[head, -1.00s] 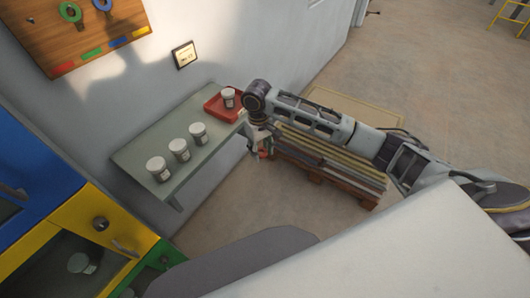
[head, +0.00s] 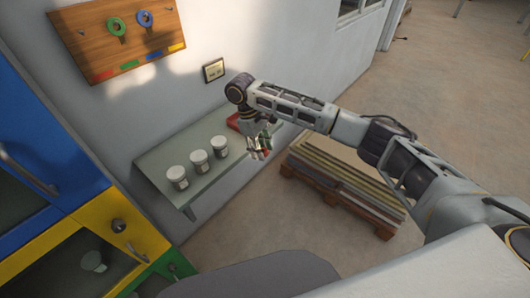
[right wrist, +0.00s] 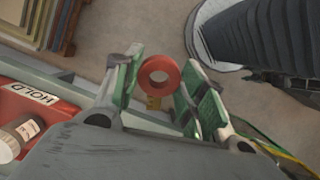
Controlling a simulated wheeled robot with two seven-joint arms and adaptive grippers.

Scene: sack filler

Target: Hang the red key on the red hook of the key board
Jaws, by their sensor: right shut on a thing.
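The red key (right wrist: 160,76) shows its round ring between the fingertips of my right gripper (right wrist: 158,92) in the right wrist view. The right gripper (head: 258,147) is shut on it, beside the right end of the shelf in the head view. A bit of red shows there at its fingers. The wooden key board (head: 97,45) hangs on the wall at upper left. A bare hook (head: 81,31) is at its left, above the red label (head: 103,76). A green key (head: 118,25) and a blue key (head: 145,18) hang on it. My left gripper is not in view.
A grey wall shelf (head: 160,160) holds several white jars (head: 199,160) and a red tray (right wrist: 45,112) marked HOLD with a jar in it. A small framed sign (head: 214,70) is on the wall. A pallet of flat boards (head: 340,185) stands on the floor.

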